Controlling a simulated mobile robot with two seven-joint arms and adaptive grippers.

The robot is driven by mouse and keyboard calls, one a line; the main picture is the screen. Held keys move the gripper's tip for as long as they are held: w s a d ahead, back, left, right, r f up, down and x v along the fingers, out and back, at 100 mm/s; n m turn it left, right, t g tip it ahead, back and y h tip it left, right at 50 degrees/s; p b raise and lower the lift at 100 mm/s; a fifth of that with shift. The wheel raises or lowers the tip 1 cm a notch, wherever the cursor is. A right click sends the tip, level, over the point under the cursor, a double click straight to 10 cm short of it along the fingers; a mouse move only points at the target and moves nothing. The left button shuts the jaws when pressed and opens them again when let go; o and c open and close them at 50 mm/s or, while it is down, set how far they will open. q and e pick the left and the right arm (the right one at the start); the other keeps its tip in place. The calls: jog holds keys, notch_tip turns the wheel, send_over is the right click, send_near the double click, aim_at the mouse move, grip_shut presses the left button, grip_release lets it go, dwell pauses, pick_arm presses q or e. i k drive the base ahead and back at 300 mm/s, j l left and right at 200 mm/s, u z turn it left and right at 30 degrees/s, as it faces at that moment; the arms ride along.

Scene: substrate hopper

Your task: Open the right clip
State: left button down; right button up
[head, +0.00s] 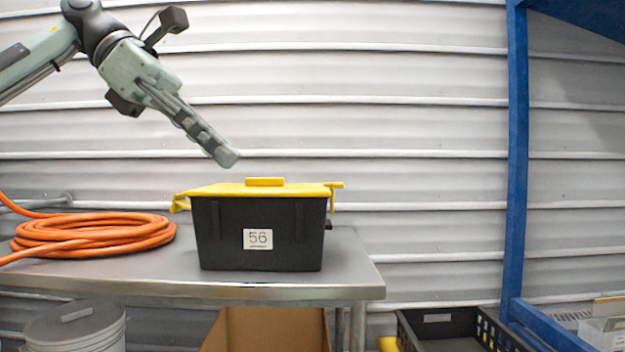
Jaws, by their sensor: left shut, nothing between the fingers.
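A black box (259,235) with a yellow lid (240,189) and a white label reading 56 stands on a metal table (360,275). The right clip (335,193) is yellow and sits at the lid's right end, with one part sticking outward and one part hanging down. The left clip (180,203) is yellow and angles outward at the left end. My left gripper (228,157) is shut and empty, above the lid and left of its handle (265,182), apart from the box. My right gripper is not in view.
A coil of orange hose (90,235) lies on the table left of the box. A blue post (516,150) stands to the right. A black crate (460,328), a cardboard box (265,328) and a bucket (75,328) are lower down. Air right of the box is clear.

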aim_at(332, 185)
jog(key=i, duration=1.7)
